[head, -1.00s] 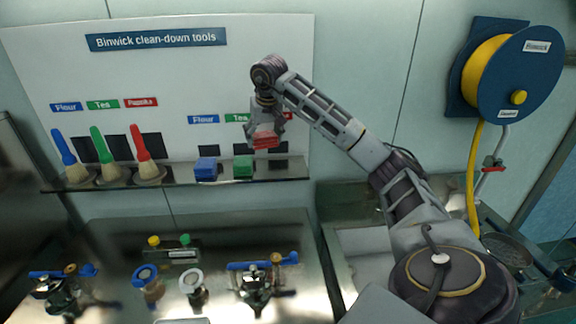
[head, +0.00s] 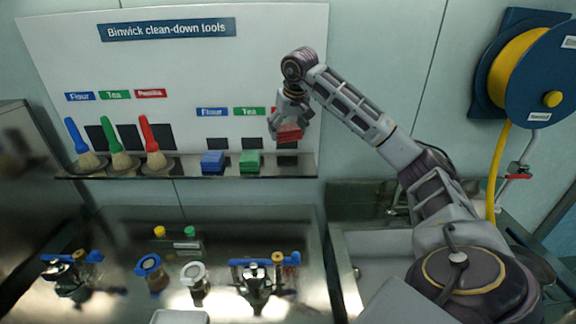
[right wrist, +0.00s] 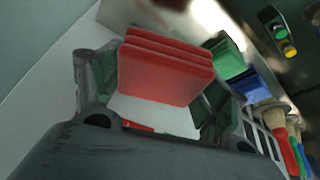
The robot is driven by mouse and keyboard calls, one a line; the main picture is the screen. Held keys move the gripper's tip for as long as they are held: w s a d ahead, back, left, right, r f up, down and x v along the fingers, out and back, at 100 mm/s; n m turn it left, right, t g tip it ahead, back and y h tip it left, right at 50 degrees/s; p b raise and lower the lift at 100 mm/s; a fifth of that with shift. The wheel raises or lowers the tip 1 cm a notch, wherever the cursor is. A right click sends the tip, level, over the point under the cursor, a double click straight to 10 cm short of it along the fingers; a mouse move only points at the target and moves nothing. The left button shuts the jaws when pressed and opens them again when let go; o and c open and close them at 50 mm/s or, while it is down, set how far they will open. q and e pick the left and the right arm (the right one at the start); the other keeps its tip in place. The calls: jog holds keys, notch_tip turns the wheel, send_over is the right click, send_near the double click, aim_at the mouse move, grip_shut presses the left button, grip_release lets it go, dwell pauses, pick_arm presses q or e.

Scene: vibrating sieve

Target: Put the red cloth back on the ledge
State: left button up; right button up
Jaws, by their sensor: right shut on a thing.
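The red cloth (head: 289,132) is a folded stack held in my right gripper (head: 284,126), in front of the board and just above the right end of the ledge (head: 215,172). In the right wrist view the red cloth (right wrist: 166,68) sits between the two fingers of my right gripper (right wrist: 158,100), which is shut on it. A dark patch on the board shows below the cloth, above a bare part of the ledge. The cloth looks apart from the ledge. My left gripper is not in view.
The green cloth (head: 251,162) and blue cloth (head: 213,162) lie on the ledge just left of the red one. Brushes with blue (head: 76,137), green (head: 118,133) and red handles (head: 149,134) stand further left. Valves and jars sit on the bench below. A hose reel (head: 535,75) hangs at right.

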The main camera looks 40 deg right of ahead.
jog(key=shift+d, duration=0.15)
dwell(0.4)
send_over(286, 163)
jog(key=s, duration=0.1)
jog(key=shift+f, duration=2.9)
jog(key=shift+f, duration=0.15)
jog(key=shift+f, duration=1.95)
jog(key=shift+f, duration=0.15)
jog(key=o, duration=1)
